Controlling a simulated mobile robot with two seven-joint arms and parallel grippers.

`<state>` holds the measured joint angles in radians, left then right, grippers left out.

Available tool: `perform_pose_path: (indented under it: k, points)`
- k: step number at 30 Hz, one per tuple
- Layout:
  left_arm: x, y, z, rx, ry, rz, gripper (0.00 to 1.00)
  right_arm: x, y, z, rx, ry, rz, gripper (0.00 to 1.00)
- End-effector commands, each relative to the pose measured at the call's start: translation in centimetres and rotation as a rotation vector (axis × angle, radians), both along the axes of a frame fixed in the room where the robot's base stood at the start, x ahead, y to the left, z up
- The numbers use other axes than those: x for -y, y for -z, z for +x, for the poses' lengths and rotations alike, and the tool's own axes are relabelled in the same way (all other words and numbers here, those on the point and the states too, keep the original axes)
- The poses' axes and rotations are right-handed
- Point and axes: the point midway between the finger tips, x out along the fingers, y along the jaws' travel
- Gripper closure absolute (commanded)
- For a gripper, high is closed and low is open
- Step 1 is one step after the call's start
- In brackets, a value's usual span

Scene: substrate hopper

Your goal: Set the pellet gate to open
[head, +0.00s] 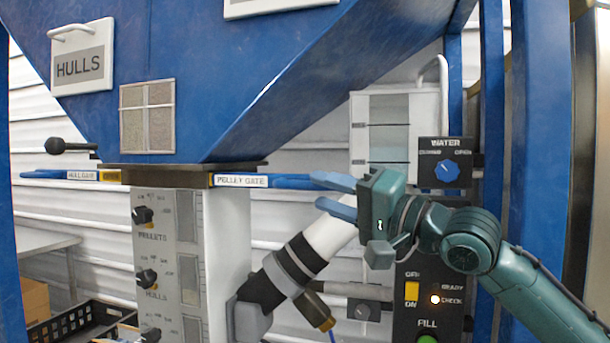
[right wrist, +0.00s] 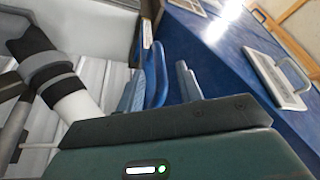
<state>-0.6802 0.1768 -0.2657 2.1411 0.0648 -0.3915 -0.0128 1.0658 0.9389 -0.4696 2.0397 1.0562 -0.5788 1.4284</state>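The pellet gate (head: 285,181) is a blue flat bar with a white "PELLET GATE" label, sticking out to the right below the blue hopper. My right gripper (head: 316,190) is at the bar's outer end, with its two light-blue fingers apart. In the right wrist view, the dark blue bar (right wrist: 157,75) lies between the fingers of my right gripper (right wrist: 162,70), close to the left finger, with a gap to the right one. I cannot tell whether it touches. My left gripper is out of view.
The hull gate (head: 75,175) sticks out to the left under a black ball-ended lever (head: 70,147). A white dial panel (head: 160,255) stands below the hopper. A water dial box (head: 446,165) and a fill panel (head: 430,300) are near my right arm. A black-banded pipe (head: 295,262) runs below the gripper.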

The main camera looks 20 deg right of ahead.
Motion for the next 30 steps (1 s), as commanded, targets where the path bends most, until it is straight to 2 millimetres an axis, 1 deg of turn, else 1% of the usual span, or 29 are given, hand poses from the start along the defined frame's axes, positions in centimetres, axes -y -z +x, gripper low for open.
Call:
perform_pose_path:
  k: [1,6,8,12,20,30]
  points:
    - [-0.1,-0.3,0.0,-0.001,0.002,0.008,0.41,-0.6,-0.6,0.8,0.001,-0.003,0.004,0.64]
    - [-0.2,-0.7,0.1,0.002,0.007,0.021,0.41,-2.0,-0.9,2.7,0.0,-0.001,0.002,0.64]
    - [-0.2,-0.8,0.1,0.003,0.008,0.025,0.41,-2.4,-1.0,3.1,0.0,0.0,0.002,0.64]
    - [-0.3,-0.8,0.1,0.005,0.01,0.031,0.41,-2.7,-1.0,3.7,0.0,0.001,0.0,0.64]
    - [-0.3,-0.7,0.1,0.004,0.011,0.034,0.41,-2.8,-0.9,3.7,0.0,0.002,-0.001,0.64]
    - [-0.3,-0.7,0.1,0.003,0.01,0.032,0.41,-2.8,-0.9,3.7,0.001,0.001,0.0,0.91]
